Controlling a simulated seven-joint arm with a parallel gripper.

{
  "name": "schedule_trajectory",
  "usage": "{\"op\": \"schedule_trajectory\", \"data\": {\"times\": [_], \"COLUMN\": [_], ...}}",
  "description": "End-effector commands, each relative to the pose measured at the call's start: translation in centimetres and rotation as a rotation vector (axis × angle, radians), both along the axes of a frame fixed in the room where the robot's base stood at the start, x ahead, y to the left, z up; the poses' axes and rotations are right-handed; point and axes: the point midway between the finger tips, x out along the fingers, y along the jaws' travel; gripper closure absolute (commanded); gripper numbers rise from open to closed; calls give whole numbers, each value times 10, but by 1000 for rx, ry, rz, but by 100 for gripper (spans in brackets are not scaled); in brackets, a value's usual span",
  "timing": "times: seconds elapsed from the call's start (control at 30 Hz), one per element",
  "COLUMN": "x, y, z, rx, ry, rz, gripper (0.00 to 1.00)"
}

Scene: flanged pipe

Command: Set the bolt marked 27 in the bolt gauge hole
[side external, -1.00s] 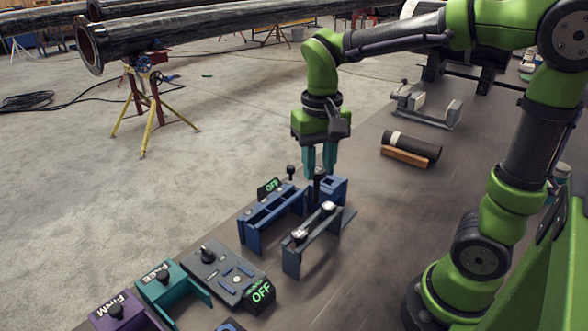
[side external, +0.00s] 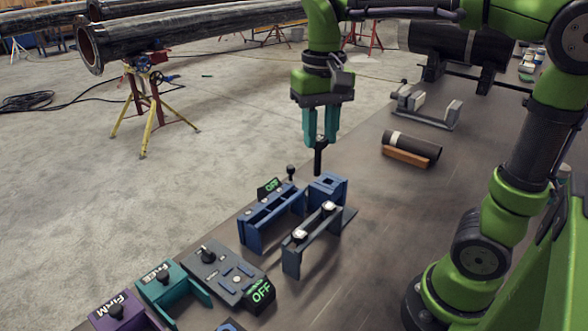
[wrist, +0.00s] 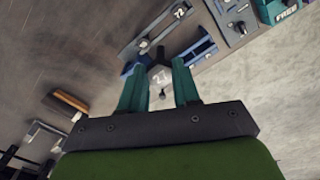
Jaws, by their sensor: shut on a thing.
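My gripper (side external: 320,138) is shut on a dark bolt (side external: 319,160), which hangs upright below the fingers. In the wrist view the bolt's head (wrist: 160,80) shows the mark 27 between the fingertips. The bolt's lower end is above and apart from a small blue block (side external: 328,187) with a dark square opening in its top. I cannot tell for sure that this block is the bolt gauge. A grey rack (side external: 312,245) just in front holds two light-headed bolts (side external: 300,235); the wrist view shows one marked 22 (wrist: 180,12).
A long blue fixture (side external: 268,215) with an OFF sign stands left of the block. A grey control panel (side external: 225,275) and teal and purple fixtures lie nearer the front. A dark pipe piece (side external: 412,146) rests on the right. The bench between is clear.

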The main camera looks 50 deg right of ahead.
Motion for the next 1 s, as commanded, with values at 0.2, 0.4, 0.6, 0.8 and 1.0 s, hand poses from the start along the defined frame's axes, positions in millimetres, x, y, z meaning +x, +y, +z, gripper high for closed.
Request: {"op": "schedule_trajectory", "data": {"times": [0.2,0.4,0.6,0.8,1.0], "x": [0,10,33,50,61], "y": [-1,-35,-97,-142,-146], "z": [0,-21,-64,-95,-96], "rx": [0,-1,2,2,0], "ry": [-1,5,7,3,-1], "rz": [-3,-103,-147,-87,0], "gripper": [100,100,100,100,100]}}
